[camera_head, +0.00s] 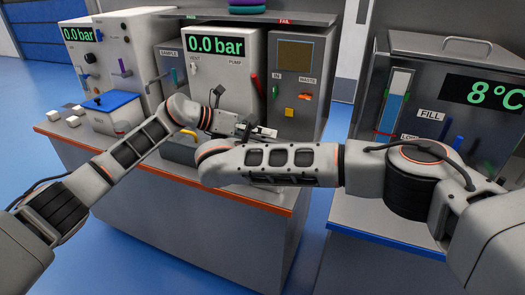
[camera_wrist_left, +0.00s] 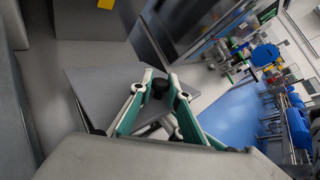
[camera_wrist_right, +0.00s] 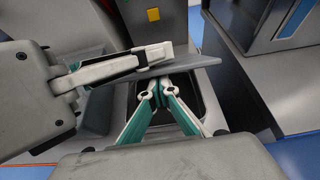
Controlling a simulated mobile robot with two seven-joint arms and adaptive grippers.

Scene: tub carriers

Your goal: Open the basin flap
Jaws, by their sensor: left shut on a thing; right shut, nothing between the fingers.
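The basin flap is a flat grey plate, seen in the left wrist view (camera_wrist_left: 95,88) and raised at a tilt in the right wrist view (camera_wrist_right: 190,74). My left gripper (camera_wrist_left: 160,90) is shut on the flap's black knob; it also shows in the head view (camera_head: 250,130). The dark basin (camera_wrist_right: 205,108) lies open below the raised flap. My right gripper (camera_wrist_right: 158,84) is shut and empty, its fingertips close to the flap's lower edge over the basin. Whether they touch the flap I cannot tell. In the head view the right arm hides my right gripper and most of the flap.
The pump cabinet (camera_head: 225,55) and a grey panel with a yellow button (camera_head: 289,112) stand behind the grippers. A blue-lidded box (camera_head: 110,102) is on the bench at left. A steel bath (camera_head: 440,75) stands at right, beyond a floor gap.

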